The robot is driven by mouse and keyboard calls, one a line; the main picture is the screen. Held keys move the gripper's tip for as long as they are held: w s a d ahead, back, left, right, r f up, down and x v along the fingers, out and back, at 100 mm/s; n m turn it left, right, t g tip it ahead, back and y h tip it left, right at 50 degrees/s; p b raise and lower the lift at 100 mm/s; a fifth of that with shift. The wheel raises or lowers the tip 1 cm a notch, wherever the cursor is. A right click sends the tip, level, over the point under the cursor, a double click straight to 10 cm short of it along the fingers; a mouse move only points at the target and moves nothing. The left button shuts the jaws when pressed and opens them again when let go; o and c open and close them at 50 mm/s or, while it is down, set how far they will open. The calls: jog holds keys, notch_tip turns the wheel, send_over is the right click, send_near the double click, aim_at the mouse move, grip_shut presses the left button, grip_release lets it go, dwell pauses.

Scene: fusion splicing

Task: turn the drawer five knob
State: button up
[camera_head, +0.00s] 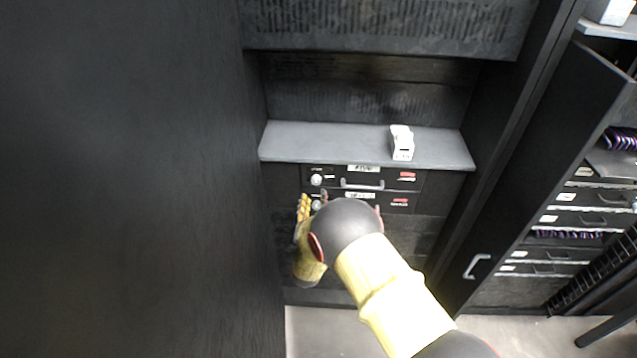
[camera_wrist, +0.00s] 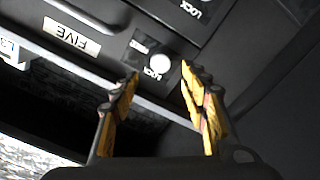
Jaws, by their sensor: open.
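The drawer five front (camera_wrist: 105,48) is black, with a white label reading FIVE in the wrist view. Its knob (camera_wrist: 160,63) is small, round and white, beside a LOCK marking. My gripper (camera_wrist: 160,72) is open, one yellow-and-black finger on each side of the knob in that picture. I cannot tell whether either finger touches it. In the head view my gripper (camera_head: 309,202) is at the left of the lower drawer, where the knob (camera_head: 316,204) shows only partly. My wrist and arm hide much of that drawer.
Another drawer (camera_head: 335,180) with its own white knob (camera_head: 316,180) and handle (camera_head: 362,185) lies just above. A white device (camera_head: 402,143) stands on the grey shelf (camera_head: 320,140). A tall dark panel (camera_head: 130,180) closes off the left; more drawers (camera_head: 590,218) are at right.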

aim_at(316, 183)
jog(key=w, duration=0.7)
jog(key=shift+w+d+f+b, duration=0.1)
jog(key=shift+w+d+b, duration=0.05)
jog(key=shift+w+b, duration=0.25)
jog(key=c, duration=0.3)
jog(key=c, duration=0.8)
jog(key=shift+c, duration=0.3)
